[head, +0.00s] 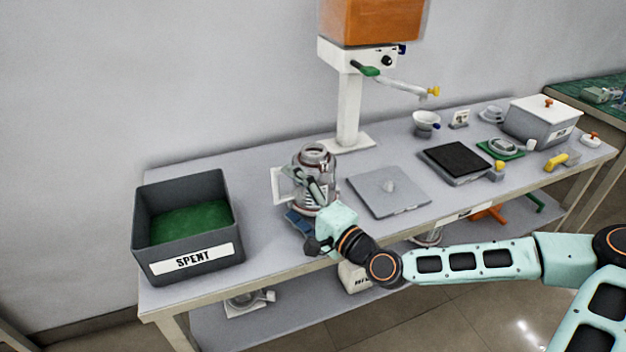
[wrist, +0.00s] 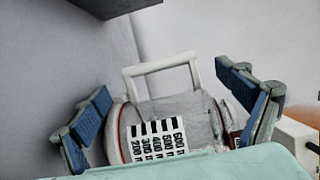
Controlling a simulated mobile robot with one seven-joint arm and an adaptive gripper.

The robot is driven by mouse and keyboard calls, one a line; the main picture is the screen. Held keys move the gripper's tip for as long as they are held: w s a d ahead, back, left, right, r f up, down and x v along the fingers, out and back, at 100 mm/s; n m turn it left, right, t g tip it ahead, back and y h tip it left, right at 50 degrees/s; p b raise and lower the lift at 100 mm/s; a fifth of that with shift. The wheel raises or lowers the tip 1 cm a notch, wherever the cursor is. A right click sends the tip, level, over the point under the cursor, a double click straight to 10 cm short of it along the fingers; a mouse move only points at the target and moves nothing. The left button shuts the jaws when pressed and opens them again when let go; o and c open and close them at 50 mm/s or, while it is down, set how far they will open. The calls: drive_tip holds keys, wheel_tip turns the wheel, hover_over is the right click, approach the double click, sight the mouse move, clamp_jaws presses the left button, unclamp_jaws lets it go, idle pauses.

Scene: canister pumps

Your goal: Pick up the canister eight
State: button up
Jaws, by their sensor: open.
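A clear canister (head: 317,160) with a grey lid and a white handle (head: 279,185) stands on the bench, left of the dispenser post. In the wrist view the canister (wrist: 205,112) shows its black-and-white scale label and its handle (wrist: 160,70). I can read no number eight on it. My gripper (head: 312,200) is at the canister's near side and partly hides it. In the wrist view my gripper (wrist: 172,112) is open, with one blue finger on each side of the canister. I cannot tell whether either finger touches it.
A dark bin marked SPENT (head: 190,262) stands left. The dispenser (head: 348,110) with an orange hopper (head: 370,22) rises behind. A grey plate with a knob (head: 388,200), a black-topped scale (head: 455,160) and a lidded box (head: 540,120) lie right. Bench space between bin and canister is free.

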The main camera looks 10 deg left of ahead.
sight(280, 199)
drive_tip(key=x, duration=0.4)
drive_tip(key=c, duration=1.5)
drive_tip(key=shift+r, duration=0.1)
